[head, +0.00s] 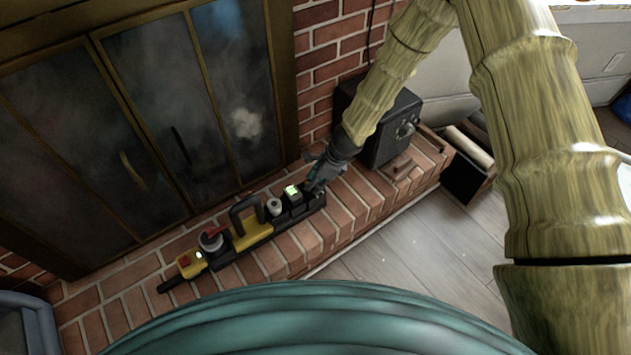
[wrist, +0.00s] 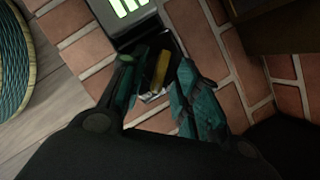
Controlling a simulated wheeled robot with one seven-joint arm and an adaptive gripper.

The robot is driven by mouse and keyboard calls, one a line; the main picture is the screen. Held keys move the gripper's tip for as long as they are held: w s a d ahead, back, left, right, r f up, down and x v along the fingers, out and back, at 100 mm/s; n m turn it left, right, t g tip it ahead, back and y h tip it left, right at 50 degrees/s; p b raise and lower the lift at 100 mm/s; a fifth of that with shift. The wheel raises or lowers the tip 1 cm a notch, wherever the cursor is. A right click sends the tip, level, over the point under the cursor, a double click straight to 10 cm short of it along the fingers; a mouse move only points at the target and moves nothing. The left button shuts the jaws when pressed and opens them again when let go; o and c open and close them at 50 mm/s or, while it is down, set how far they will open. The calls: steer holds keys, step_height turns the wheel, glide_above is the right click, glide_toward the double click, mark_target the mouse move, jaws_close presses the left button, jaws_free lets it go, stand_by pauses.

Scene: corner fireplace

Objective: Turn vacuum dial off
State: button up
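A long, low black tool tray (head: 233,252) with yellow, red and grey parts lies on the brick hearth in the head view. A unit with a lit green display (head: 292,192) sits near its right end; the display also shows at the top of the wrist view (wrist: 128,6). Below that display in the wrist view is a yellow bar-like piece (wrist: 161,70), possibly the dial, in a dark and silver housing. My gripper (head: 314,182) is at the tray's right end. In the wrist view its teal fingers (wrist: 163,66) stand apart on either side of the yellow piece; contact cannot be told.
A black box with a knob (head: 392,128) stands on the hearth just right of my gripper. Glass fireplace doors (head: 150,120) rise behind the tray. The wood floor (head: 400,250) in front is clear.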

steer(key=shift+c, duration=0.4)
jaws_close()
steer(key=shift+r+n+p, duration=0.2)
steer(key=shift+n+p, duration=0.1)
steer(key=shift+p, duration=0.55)
steer(key=shift+r+p, duration=0.1)
steer(key=shift+p, duration=0.35)
steer(key=n+g+p, duration=0.1)
steer(key=n+p, duration=0.2)
steer(key=shift+w, duration=0.2)
steer(key=n+p, duration=0.1)
steer(key=n+g, duration=0.1)
steer(key=n, duration=0.1)
steer(key=shift+w+f+h+p, duration=0.2)
steer(key=shift+h+p, duration=0.1)
steer(key=shift+p, duration=0.1)
steer(key=shift+n+g, duration=0.6)
steer(key=shift+n, duration=0.6)
steer(key=shift+a, duration=0.1)
